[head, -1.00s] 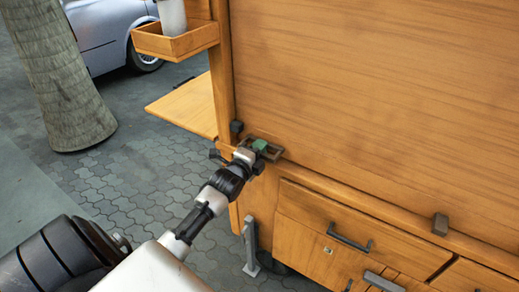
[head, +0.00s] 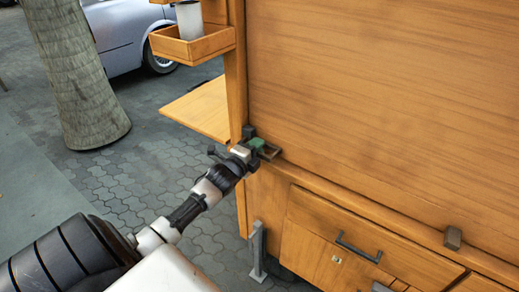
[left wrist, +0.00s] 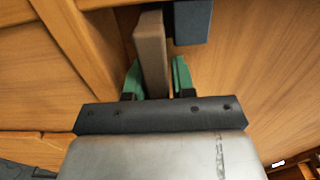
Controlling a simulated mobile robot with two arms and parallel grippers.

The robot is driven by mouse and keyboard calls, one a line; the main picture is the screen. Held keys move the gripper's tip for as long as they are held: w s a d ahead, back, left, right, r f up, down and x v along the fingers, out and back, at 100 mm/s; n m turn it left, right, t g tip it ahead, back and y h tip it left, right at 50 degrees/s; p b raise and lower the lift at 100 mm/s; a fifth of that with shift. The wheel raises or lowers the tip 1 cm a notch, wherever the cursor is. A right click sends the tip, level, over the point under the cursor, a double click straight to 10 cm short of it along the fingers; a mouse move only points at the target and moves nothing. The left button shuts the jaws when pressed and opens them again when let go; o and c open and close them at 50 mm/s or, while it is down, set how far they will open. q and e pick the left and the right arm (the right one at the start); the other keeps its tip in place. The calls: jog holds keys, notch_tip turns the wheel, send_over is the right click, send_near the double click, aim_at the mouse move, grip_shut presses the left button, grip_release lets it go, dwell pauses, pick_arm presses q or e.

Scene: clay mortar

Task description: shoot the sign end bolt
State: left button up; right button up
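The sign end bolt (head: 271,153) is a grey-brown loop on the ledge at the left end of the big wooden panel. My left gripper (head: 257,146), with green fingertips, is at its left part, beside a dark block (head: 249,131) at the corner post. In the left wrist view the bolt's flat bar (left wrist: 151,52) stands between the two green fingers of the left gripper (left wrist: 158,78), which are close on both sides. The dark block (left wrist: 193,20) is just beyond the right finger. My right gripper is out of view.
The wooden panel (head: 380,100) rises above the ledge. Another dark block (head: 452,237) is on the ledge at right. Drawers with a dark handle (head: 357,247) are below. A side shelf (head: 203,108) and a small tray with a cup (head: 192,44) jut out at left.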

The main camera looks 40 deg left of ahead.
pick_arm(q)
jog(key=o, duration=0.3)
jog(key=shift+a, duration=0.15)
jog(key=shift+s, duration=0.1)
jog(key=s+d, duration=0.1)
jog(key=s, duration=0.9)
jog(key=shift+s, duration=0.3)
jog(key=shift+f, duration=0.1)
